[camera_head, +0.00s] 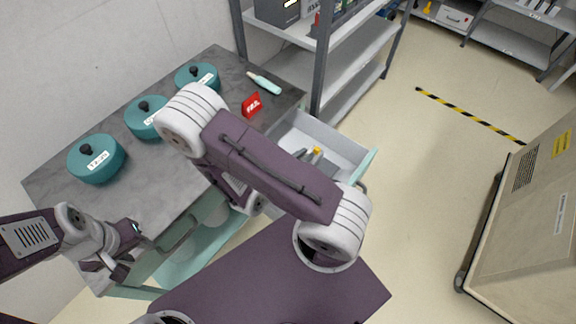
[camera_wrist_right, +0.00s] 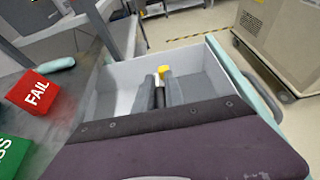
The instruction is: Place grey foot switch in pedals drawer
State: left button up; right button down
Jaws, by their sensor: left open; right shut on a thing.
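An open drawer (camera_head: 340,138) with pale grey walls and a teal front juts from the grey-topped cabinet; it also shows in the wrist view (camera_wrist_right: 112,84). No drawer label is readable. My right gripper (camera_head: 309,156) reaches down into the drawer, its fingers close together in the wrist view (camera_wrist_right: 160,88). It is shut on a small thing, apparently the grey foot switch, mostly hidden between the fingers. A yellow part (camera_wrist_right: 165,72) shows just beyond the fingertips, inside the drawer. My left gripper (camera_head: 124,250) is open and empty at the cabinet's near left edge.
Several teal lidded pots, one here (camera_head: 97,158), stand on the worktop (camera_head: 70,195). A red FAIL block (camera_head: 252,104), a teal bottle (camera_head: 264,83) and a green block (camera_wrist_right: 12,155) are there too. A shelf rack (camera_head: 345,65) stands behind; a beige cart (camera_head: 530,220) stands right. Floor between is clear.

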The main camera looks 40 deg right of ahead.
jog(key=shift+w+f+p, duration=0.35)
jog(key=shift+w+f, duration=0.4)
jog(key=shift+w, duration=0.3)
pick_arm(q)
notch_tip(320, 180, down, 2)
jog(key=shift+f+b, duration=0.2)
jog(key=shift+b, duration=0.25)
pick_arm(e)
jog(key=w+f, duration=0.8)
jog(key=shift+a+f, duration=0.3)
jog(key=shift+f, duration=0.15)
jog(key=c, duration=1.4)
grip_release()
pick_arm(q)
jog(key=shift+f, duration=0.1)
